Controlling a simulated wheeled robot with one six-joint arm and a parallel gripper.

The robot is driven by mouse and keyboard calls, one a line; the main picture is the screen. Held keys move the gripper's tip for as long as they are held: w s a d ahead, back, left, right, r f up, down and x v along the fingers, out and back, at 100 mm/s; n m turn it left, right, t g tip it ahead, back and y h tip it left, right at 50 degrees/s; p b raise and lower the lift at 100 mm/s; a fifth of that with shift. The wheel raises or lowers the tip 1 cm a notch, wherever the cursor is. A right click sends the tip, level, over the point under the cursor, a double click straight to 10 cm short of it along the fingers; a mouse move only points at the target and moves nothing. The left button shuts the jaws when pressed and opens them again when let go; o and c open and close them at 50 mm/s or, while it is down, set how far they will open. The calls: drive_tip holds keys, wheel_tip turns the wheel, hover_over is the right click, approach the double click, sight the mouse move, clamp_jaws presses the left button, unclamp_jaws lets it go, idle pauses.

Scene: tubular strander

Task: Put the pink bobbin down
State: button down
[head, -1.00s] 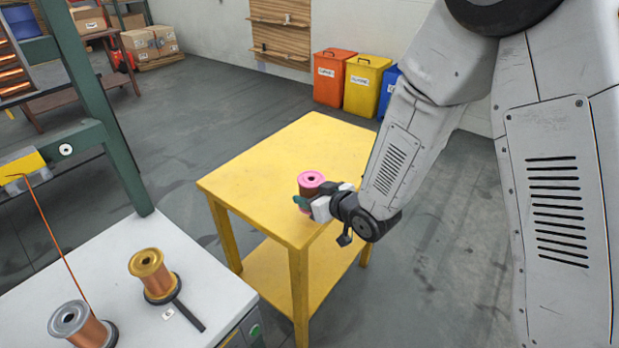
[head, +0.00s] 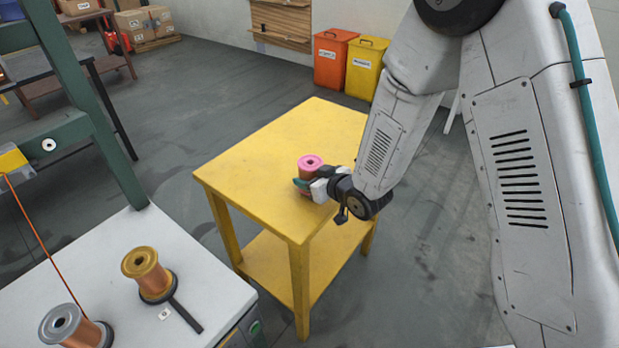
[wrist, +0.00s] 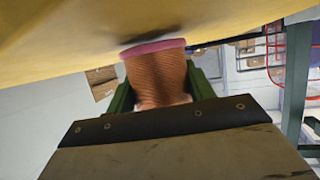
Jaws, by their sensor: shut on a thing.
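The pink bobbin (head: 311,162) has pink flanges and a copper-coloured wound body. It is upright over the near right part of the yellow table (head: 265,140). My gripper (head: 304,184) is shut on its body from the right side. In the wrist view the copper winding (wrist: 158,80) sits between the green fingers of my gripper (wrist: 160,88). There its pink flange is close against the yellow tabletop (wrist: 60,40), with a dark shadow beside it. I cannot tell whether it touches. The fingers hide part of the winding.
A white bench (head: 205,275) at lower left carries a gold-flanged bobbin (head: 145,270) and a grey-flanged bobbin (head: 70,325). A green frame post (head: 95,120) rises behind it. Orange (head: 330,62) and yellow bins (head: 363,70) stand at the back wall. The tabletop left of the bobbin is clear.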

drive_tip(key=shift+f, duration=0.25)
drive_tip(key=c, duration=0.6)
unclamp_jaws()
drive_tip(key=shift+f, duration=0.1)
drive_tip(key=shift+o, duration=0.2)
